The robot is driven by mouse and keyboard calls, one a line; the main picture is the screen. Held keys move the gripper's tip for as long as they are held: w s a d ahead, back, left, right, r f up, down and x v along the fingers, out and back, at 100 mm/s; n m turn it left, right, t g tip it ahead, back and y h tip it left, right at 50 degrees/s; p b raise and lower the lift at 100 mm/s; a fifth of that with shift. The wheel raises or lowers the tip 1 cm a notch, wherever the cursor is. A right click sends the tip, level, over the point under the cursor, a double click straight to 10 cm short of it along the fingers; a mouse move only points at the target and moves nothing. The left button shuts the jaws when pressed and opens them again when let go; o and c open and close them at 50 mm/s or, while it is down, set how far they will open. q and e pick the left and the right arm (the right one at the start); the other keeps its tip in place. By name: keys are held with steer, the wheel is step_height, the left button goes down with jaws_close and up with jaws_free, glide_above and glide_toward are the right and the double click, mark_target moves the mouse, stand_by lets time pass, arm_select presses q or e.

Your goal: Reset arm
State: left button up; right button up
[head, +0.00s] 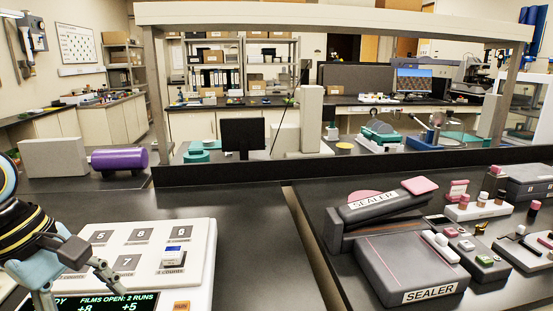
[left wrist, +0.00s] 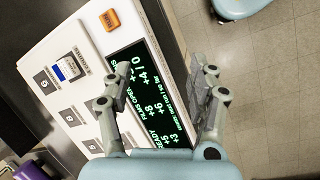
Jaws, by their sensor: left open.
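My left gripper (head: 76,287) is at the lower left of the head view, over the near-left part of a white numbered panel (head: 196,262). In the left wrist view the gripper (left wrist: 165,72) has its fingers spread apart with nothing between them. The panel's dark display (left wrist: 140,80) with green text lies below the fingers. The head view shows part of this display (head: 100,304), reading "FILMS OPEN: 2 RUNS". An orange button (head: 181,307) marked RUN sits beside it, also visible in the left wrist view (left wrist: 110,20). My right gripper is not in view.
A purple cylinder (head: 119,160) lies behind the panel. A dark sealer (head: 410,270) and small stamp-like items stand at right. The bench between panel and sealer is clear. A dark ledge (head: 350,165) crosses behind.

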arm_select(q)
steer(key=s+d+f+m+t+y, duration=0.1)
steer(key=s+f+m+y, duration=0.1)
steer(key=s+m, duration=0.55)
steer(key=s+f+m+t+y, duration=0.1)
steer(key=s+f+m+y, duration=0.1)
steer(key=s+m, duration=0.6)
step_height(320, 180, down, 36)
steer(key=s+a+g+b, duration=0.1)
steer(key=a+g+b, duration=0.15)
steer(key=b, duration=0.55)
steer(key=s+a+f+b, duration=0.1)
steer(key=s+f+b, duration=0.5)
steer(key=s+f, duration=1.2)
step_height(320, 180, down, 3)
steer(key=shift+f, duration=0.1)
